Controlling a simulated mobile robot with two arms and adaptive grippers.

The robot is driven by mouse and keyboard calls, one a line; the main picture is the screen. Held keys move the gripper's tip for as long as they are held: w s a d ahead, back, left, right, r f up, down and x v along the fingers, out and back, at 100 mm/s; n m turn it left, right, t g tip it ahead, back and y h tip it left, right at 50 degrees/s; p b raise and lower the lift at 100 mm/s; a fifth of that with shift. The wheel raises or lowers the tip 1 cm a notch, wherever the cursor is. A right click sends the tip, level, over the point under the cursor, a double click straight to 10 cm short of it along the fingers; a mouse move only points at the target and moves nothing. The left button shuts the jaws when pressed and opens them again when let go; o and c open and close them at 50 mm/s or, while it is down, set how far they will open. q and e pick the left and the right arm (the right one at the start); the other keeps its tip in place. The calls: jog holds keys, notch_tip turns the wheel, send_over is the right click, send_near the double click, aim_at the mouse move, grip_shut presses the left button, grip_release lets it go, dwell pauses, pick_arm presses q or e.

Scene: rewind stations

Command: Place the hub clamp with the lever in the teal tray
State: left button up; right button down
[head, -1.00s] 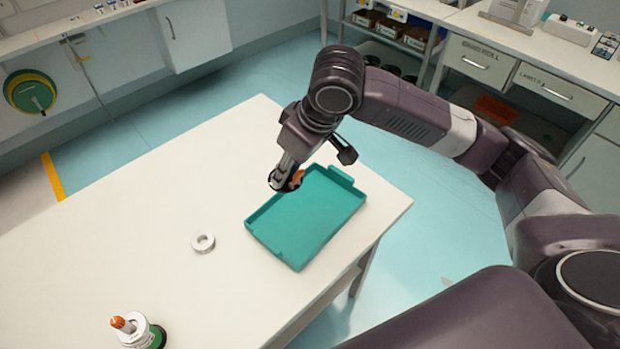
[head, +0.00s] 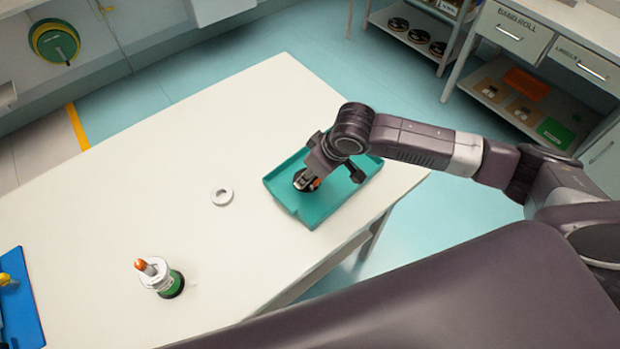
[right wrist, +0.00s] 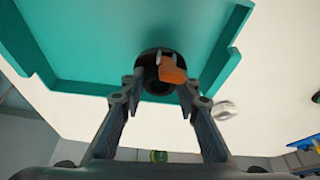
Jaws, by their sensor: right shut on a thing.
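The hub clamp (head: 305,182) is a dark ring with an orange lever (right wrist: 172,71). My right gripper (right wrist: 160,84) is shut on it, with a finger on each side; in the head view the gripper (head: 311,178) is partly hidden by its own wrist. The teal tray (head: 328,203) lies on the white table near its right edge, and its floor and rim also show in the right wrist view (right wrist: 85,40). The clamp is over the tray's left part; I cannot tell if it touches the tray floor. My left gripper is out of view.
A pale ring (head: 222,196) without a visible lever lies on the white table (head: 130,190) left of the tray. A white and green stand with an orange tip (head: 160,277) is nearer me. A blue board (head: 22,305) is at the far left. The table between is clear.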

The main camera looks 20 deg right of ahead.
notch_tip(320, 180, down, 3)
jog(key=shift+r, duration=0.1)
jog(key=shift+f, duration=0.2)
jog(key=c, duration=1.5)
grip_release()
jog(key=shift+o, duration=0.2)
jog(key=v, duration=1.2)
jog(key=shift+r, duration=0.2)
jog(key=shift+d, duration=0.1)
